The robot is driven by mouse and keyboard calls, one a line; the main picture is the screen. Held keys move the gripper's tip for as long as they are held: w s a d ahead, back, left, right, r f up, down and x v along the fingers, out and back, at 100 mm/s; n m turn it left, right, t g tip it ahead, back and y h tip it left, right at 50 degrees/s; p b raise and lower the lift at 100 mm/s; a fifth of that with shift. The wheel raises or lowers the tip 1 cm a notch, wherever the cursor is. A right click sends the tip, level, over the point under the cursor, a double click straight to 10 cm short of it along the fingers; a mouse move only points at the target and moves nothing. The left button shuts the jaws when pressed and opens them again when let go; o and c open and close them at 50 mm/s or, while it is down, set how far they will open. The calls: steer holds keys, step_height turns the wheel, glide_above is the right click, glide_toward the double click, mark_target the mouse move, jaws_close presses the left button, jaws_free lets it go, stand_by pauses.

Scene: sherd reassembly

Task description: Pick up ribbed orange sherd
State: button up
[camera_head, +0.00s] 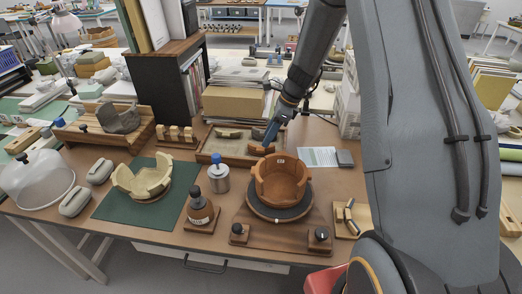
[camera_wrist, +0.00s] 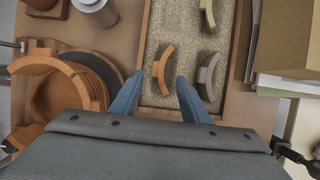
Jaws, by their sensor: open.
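The ribbed orange sherd (camera_wrist: 163,66) is a curved strip lying in a shallow tray lined with granular material (camera_wrist: 180,100). My gripper (camera_wrist: 160,80) is open, and its two blue fingers show on either side of the sherd's near end in the wrist view; I cannot tell the height between them. In the head view, my gripper (camera_head: 270,136) is over the tray, just above the orange sherd (camera_head: 261,149). A broken orange pot (camera_head: 281,183) stands on a dark round turntable (camera_head: 279,212) in front of the tray, and also shows in the wrist view (camera_wrist: 65,85).
A grey sherd (camera_wrist: 207,76) lies close to the right finger, and a pale sherd (camera_wrist: 207,15) lies farther up the tray. A metal canister (camera_head: 218,178), a brown bottle (camera_head: 200,208) and a cream pot (camera_head: 143,178) stand to the left.

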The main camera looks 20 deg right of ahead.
mark_target(261, 147)
steer(key=p+x, duration=0.1)
steer(key=x, duration=0.3)
steer(key=shift+s+a+r+p, duration=0.1)
steer(key=shift+a+p, duration=0.15)
steer(key=shift+p, duration=0.1)
steer(key=shift+a+f, duration=0.2)
steer(key=shift+f, duration=0.4)
steer(key=shift+c, duration=0.5)
steer(key=c, duration=0.8)
